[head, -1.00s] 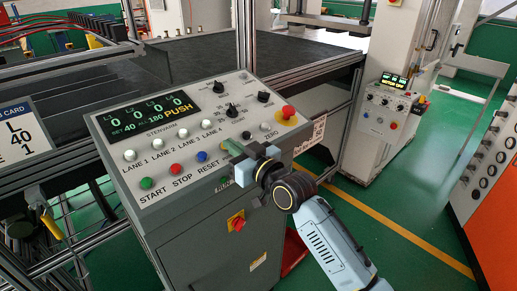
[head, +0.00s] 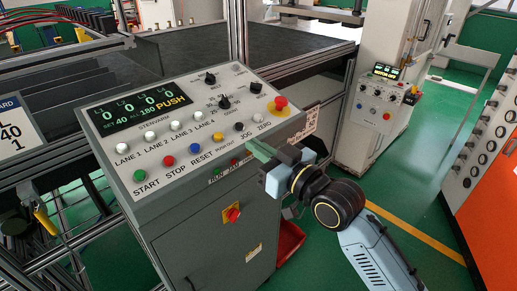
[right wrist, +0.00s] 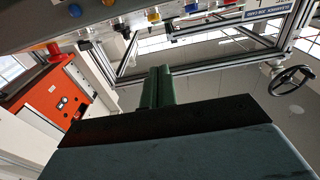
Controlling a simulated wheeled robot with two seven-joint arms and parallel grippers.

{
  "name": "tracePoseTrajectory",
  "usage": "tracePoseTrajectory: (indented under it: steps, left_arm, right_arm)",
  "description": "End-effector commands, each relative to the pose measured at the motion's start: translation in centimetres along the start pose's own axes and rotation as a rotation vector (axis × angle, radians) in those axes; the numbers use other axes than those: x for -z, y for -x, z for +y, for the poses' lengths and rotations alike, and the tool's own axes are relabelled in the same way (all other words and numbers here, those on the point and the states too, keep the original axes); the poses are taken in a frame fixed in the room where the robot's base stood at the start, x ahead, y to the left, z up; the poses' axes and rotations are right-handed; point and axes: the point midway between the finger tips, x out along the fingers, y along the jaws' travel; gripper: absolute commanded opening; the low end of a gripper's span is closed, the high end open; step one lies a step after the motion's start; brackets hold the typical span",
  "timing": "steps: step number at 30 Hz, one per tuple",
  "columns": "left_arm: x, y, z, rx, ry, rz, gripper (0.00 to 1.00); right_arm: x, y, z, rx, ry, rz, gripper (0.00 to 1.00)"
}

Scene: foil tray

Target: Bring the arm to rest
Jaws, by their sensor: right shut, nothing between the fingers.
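My right gripper (head: 259,151) is in front of the lower right edge of the grey control panel (head: 120,95) in the head view. Its green fingers are shut with nothing between them. They also show together in the right wrist view (right wrist: 157,88). The right arm comes in from the lower right of the head view. Whether the fingertips touch the panel edge, I cannot tell. My left gripper is not in view.
The panel carries several buttons, black knobs and a red mushroom button (head: 280,103). A red rotary switch (head: 231,215) sits on the cabinet front. A white machine (head: 375,110) and an orange cabinet (head: 490,200) stand at right. Green floor lies open between them.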

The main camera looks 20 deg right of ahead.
Motion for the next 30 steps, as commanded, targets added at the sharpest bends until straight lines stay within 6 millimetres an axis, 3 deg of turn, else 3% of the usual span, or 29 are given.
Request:
tracePoseTrajectory:
  steps: [17, 20, 23, 26, 30]
  left_arm:
    - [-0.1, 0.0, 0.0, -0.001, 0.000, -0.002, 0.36]
    - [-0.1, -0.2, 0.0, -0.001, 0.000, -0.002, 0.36]
    - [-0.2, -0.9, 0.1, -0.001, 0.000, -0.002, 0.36]
    - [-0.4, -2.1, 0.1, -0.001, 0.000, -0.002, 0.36]
    - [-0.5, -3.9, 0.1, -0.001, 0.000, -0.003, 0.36]
  right_arm:
    - [0.0, -0.1, 0.0, 0.000, 0.000, 0.000, 0.00]
    - [-0.9, -0.1, 0.2, -0.007, -0.004, -0.012, 0.00]
    - [-4.3, -0.4, 1.0, -0.032, -0.018, -0.062, 0.00]
    - [-10.6, -0.4, 2.4, -0.076, -0.040, -0.151, 0.00]
    - [-21.3, 0.9, 4.0, -0.144, -0.070, -0.308, 0.00]
